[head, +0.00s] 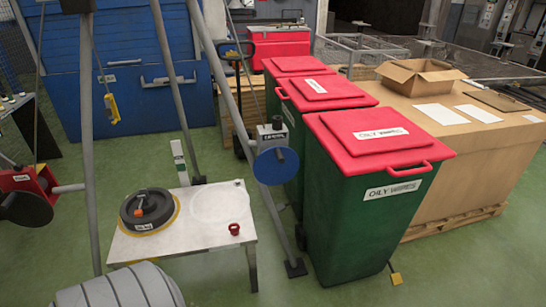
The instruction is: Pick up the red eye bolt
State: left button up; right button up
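The small red eye bolt (234,229) sits near the front right corner of a low white table (175,243). It stands apart from the other items on the table. It is too small to make out its ring clearly. Neither of my grippers is in view.
A round black weight (147,208) with an orange part on top lies on the table's left side. Grey poles, one with a blue-wheeled winch (277,162), stand around the table. Green bins with red lids (372,136) stand right. A grey ribbed cylinder (120,290) is at bottom left.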

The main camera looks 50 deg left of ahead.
aim_at(234, 231)
jog(key=u, duration=0.15)
jog(key=i, duration=0.8)
jog(key=u, duration=0.8)
jog(key=i, duration=0.35)
jog(key=u, duration=0.45)
